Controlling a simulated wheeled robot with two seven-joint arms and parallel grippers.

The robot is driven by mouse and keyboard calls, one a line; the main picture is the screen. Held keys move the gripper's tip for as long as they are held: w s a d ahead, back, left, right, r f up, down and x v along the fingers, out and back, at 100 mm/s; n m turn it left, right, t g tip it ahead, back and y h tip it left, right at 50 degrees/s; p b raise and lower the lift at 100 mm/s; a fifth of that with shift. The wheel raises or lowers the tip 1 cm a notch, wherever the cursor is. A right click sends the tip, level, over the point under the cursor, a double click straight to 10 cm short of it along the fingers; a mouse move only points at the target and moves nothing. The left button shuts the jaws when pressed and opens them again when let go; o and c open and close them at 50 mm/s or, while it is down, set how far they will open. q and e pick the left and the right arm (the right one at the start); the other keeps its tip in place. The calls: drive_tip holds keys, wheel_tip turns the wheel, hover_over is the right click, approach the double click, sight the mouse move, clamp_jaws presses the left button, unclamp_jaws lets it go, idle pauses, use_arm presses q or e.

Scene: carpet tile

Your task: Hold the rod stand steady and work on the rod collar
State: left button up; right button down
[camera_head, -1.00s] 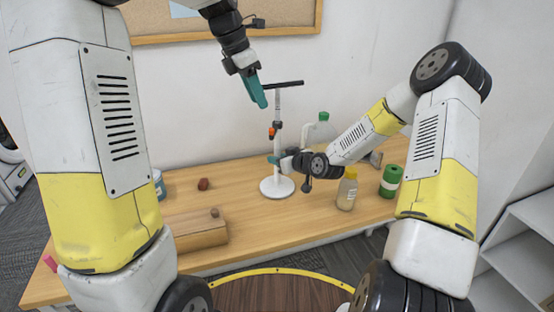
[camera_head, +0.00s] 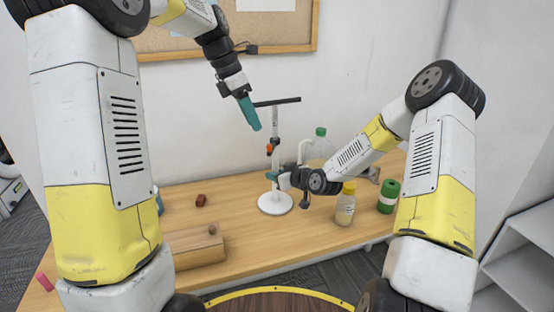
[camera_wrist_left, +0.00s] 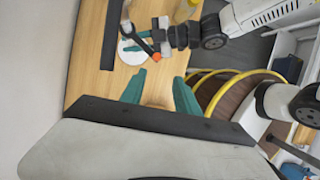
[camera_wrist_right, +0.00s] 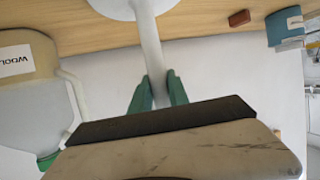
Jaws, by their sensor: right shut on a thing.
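The rod stand has a white round base (camera_head: 275,205), an upright pale pole (camera_head: 275,122) and a dark crossbar (camera_head: 277,102) on top. An orange and black piece on the pole, apparently the rod collar (camera_head: 270,148), sits partway up. It also shows in the left wrist view (camera_wrist_left: 156,57). My right gripper (camera_head: 274,176) is shut on the pole below the collar; the pole runs between its teal fingers in the right wrist view (camera_wrist_right: 159,92). My left gripper (camera_head: 250,113) is open and empty, left of the pole near crossbar height, above the collar.
A clear bottle with a green cap (camera_head: 320,145), a yellow-capped bottle (camera_head: 345,207) and a green container (camera_head: 388,196) stand right of the stand. A wooden block (camera_head: 198,248) and a small red-brown block (camera_head: 201,200) lie left. The table's front middle is clear.

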use_arm(q)
wheel_tip(320, 180, down, 4)
drive_tip(key=a+r+m+g+h, duration=0.1)
drive_tip(key=a+m+g+h, duration=0.1)
drive_tip(key=m+g, duration=0.1)
drive_tip(key=m+g+h, duration=0.6)
drive_tip(key=m+h, duration=0.1)
drive_tip(key=h, duration=0.3)
approach(271, 145)
drive_tip(key=x, duration=1.2)
drive_tip(key=shift+d, duration=0.15)
drive_tip(key=shift+s+f, duration=0.15)
clamp_jaws()
